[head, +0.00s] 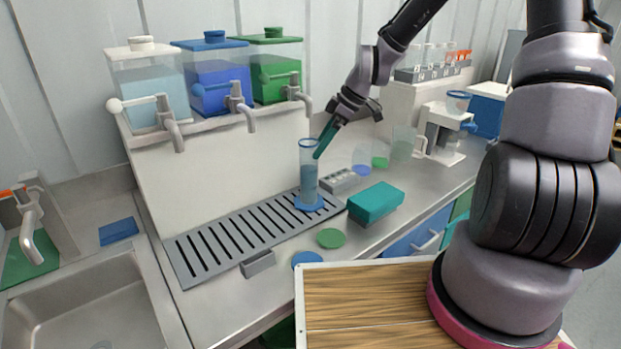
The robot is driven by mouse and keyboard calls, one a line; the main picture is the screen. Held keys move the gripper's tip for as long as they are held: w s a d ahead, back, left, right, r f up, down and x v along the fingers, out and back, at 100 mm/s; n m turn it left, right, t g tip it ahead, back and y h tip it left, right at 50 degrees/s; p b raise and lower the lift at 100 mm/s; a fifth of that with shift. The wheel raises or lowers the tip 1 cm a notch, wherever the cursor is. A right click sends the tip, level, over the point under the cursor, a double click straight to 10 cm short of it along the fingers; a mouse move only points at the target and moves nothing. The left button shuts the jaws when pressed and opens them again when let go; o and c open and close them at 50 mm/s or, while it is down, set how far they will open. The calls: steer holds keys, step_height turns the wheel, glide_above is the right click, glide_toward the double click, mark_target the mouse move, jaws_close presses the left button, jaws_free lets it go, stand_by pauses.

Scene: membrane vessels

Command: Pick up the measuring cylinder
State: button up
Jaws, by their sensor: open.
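The measuring cylinder (308,172) is clear with a blue rim and a blue base. It stands upright at the right end of the slotted drip tray and holds bluish liquid. My gripper (322,150) reaches down from the upper right, with its teal fingertips at the cylinder's upper right side, near the rim. The jaws are open, and nothing is seen lifted in them. One finger hides part of the cylinder's right edge. I cannot tell whether the finger touches the glass or is in front of it.
Three tap vessels (218,75) stand on the ledge behind the drip tray (178,262). A teal block (376,197) and a small grey rack (340,180) lie right of the cylinder. Beakers (403,143) stand farther right. A sink (90,310) is at lower left.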

mark_target(309, 159)
steer(key=x, duration=0.6)
steer(key=shift+w+a+f, duration=0.15)
steer(key=shift+w+a, duration=0.1)
jaws_close()
